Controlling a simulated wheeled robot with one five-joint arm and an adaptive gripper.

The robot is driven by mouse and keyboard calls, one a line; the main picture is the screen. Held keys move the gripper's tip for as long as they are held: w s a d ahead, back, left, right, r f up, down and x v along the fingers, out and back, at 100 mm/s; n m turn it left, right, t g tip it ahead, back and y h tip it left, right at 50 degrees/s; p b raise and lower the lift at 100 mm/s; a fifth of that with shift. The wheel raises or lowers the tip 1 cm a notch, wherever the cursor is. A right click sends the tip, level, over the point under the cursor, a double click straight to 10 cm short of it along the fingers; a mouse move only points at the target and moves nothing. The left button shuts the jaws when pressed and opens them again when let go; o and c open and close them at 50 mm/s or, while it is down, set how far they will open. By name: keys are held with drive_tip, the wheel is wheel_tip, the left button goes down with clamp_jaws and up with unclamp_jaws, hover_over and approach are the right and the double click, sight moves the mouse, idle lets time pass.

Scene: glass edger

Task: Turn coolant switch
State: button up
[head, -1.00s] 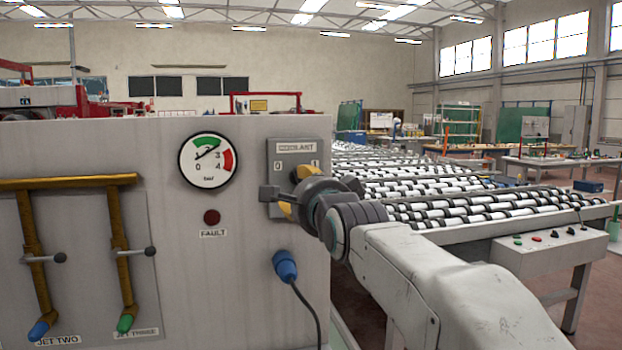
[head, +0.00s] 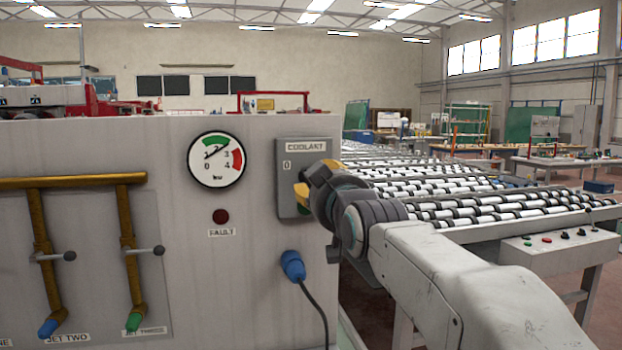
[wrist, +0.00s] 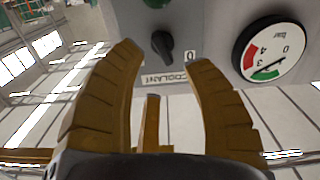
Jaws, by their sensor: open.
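The coolant switch (wrist: 163,46) is a black knob on a grey plate, seen in the wrist view between the tips of my yellow fingers. The "0" mark and the COOLANT label lie beside it; I cannot tell exactly where the knob points. My gripper (wrist: 164,58) is open, with nothing between its fingers and a visible gap to the knob. In the head view my gripper (head: 302,192) is in front of the switch plate (head: 289,205).
A pressure gauge (head: 215,160) and red fault lamp (head: 220,216) are left of the plate. A blue plug (head: 292,265) with a cable sits below. Brass jet valves (head: 125,245) stick out at far left. A roller conveyor (head: 480,205) lies behind my arm.

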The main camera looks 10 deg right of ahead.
drive_tip(key=shift+w+n+p, duration=0.55)
drive_tip(key=shift+w+p, duration=0.35)
drive_tip(key=shift+w, duration=0.95)
drive_tip(key=shift+w+n+p, duration=0.55)
drive_tip(key=shift+w+p, duration=0.35)
drive_tip(key=shift+w, duration=0.95)
clamp_jaws()
